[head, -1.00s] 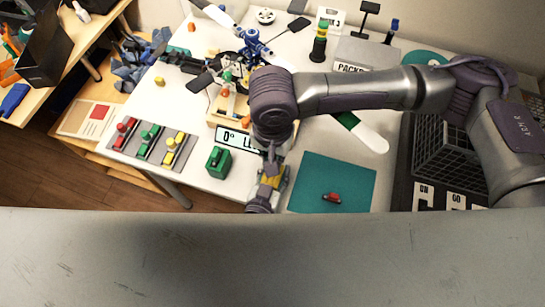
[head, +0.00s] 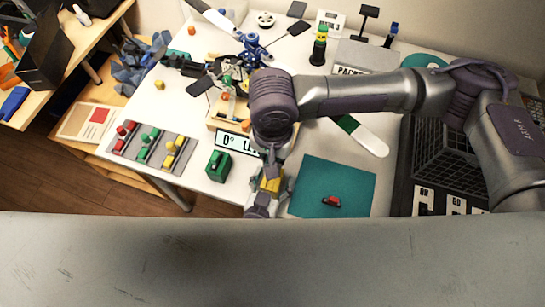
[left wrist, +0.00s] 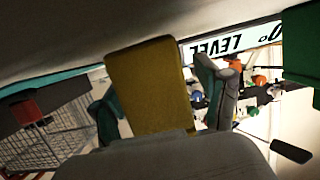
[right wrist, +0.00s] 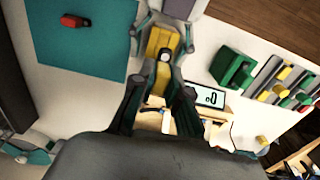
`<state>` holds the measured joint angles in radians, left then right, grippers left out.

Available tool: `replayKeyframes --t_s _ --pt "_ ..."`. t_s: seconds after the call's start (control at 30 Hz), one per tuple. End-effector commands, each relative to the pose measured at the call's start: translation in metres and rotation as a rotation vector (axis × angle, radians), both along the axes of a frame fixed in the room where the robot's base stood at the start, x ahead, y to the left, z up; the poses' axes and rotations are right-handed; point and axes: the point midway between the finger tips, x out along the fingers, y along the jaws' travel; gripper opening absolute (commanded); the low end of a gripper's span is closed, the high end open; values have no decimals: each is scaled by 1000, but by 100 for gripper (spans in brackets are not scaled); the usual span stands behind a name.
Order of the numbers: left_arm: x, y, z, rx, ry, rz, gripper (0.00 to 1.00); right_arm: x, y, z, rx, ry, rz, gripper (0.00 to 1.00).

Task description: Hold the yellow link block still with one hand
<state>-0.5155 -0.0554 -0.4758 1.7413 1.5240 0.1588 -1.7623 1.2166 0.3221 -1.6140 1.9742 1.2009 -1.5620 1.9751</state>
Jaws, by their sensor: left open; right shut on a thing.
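The yellow link block (head: 269,185) is near the front edge of the white table, left of the teal mat. My right gripper (head: 273,160) reaches it from the far side; the right wrist view shows that gripper (right wrist: 157,92) shut on the near end of the yellow block (right wrist: 160,48). My left gripper (head: 262,206) comes from the near side. In the left wrist view its fingers (left wrist: 162,100) stand open on either side of the block (left wrist: 150,80), with a gap on the right. Contact on the left cannot be told. The grip point is partly hidden in the head view.
A green block (head: 217,165) and a grey rack (head: 146,148) with red, green and yellow pieces stand to the left. A red piece (head: 331,201) lies on the teal mat (head: 350,180). A level sign (head: 234,142) is close behind the grippers. A wire basket (head: 443,155) is right.

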Motion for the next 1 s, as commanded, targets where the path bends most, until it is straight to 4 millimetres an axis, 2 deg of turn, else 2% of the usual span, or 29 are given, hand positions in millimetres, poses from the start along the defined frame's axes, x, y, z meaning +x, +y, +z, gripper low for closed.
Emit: replayKeyframes --t_s 0.3,0.5,0.67,1.0 --pt "-63 20 19 2 3 -3 75 0 0 0 0 0 0 0" --pt "-89 28 28 0 3 -2 75 0 0 0 0 0 0 0" --pt "-96 31 31 -2 2 0 75 0 0 0 0 0 0 0" --pt "-97 31 31 -2 2 0 75 0 0 0 0 0 1 0"
